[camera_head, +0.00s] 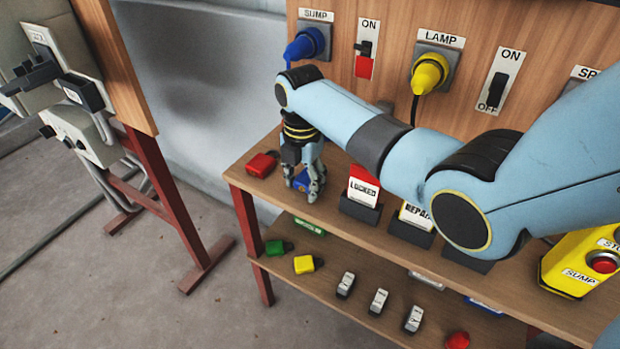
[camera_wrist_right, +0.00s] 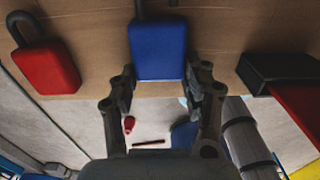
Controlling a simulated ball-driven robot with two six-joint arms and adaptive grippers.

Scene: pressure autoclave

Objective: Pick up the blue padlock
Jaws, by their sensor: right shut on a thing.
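The blue padlock (camera_head: 301,181) lies on the upper wooden shelf, partly hidden by my right gripper in the head view. In the right wrist view the blue padlock (camera_wrist_right: 158,50) shows its flat body, with its dark shackle pointing away. My right gripper (camera_head: 303,186) points down over it from above. In the right wrist view my right gripper (camera_wrist_right: 160,88) is shut on the near end of the padlock body, one finger on each side. The padlock appears still at shelf level. My left gripper is not in view.
A red padlock (camera_head: 261,165) lies just left of the blue one. A LOCKED sign (camera_head: 363,187) on a dark stand is close on the right. Green (camera_head: 276,247) and yellow (camera_head: 304,264) padlocks lie on the lower shelf. The panel with plugs and switches stands behind.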

